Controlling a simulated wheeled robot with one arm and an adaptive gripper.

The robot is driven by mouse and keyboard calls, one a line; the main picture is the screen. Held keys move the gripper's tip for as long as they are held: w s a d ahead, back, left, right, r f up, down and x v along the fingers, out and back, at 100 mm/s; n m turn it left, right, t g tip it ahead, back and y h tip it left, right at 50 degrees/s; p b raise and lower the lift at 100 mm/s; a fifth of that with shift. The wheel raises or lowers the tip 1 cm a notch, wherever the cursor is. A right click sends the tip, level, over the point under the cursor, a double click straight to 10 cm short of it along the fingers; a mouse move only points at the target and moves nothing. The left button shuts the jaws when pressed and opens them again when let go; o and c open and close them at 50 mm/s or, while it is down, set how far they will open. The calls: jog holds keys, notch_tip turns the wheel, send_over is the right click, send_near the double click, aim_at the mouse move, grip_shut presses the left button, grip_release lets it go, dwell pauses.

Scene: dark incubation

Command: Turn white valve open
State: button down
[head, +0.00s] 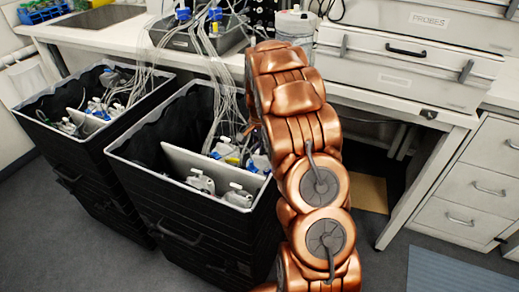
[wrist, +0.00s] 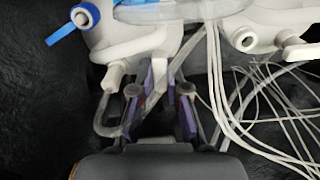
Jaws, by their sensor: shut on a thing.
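In the wrist view my gripper (wrist: 166,84) reaches in from the bottom, its two purple-padded fingers close together. They are shut on a narrow pale piece (wrist: 178,58), which looks like the white valve; the fingers hide most of it. Just beyond is a white plastic bottle (wrist: 133,47) with a loop handle and fittings. A blue valve lever (wrist: 61,25) sticks out from its upper left. In the head view my copper arm bends down in front of the right black crate (head: 150,168), and my gripper is hidden there.
Thin clear tubes (wrist: 228,105) hang close to the right finger. A second white bottle (wrist: 275,15) stands at the upper right. The left black crate (head: 62,150) holds more bottles and tubing. A white workbench (head: 115,33) and a drawer cabinet (head: 478,182) stand behind.

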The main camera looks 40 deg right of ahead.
jog(key=shift+n, duration=1.3)
jog(key=c, duration=1.4)
grip_release()
jog(key=shift+c, duration=0.2)
jog(key=shift+r, duration=0.15)
notch_tip(320, 180, up, 12)
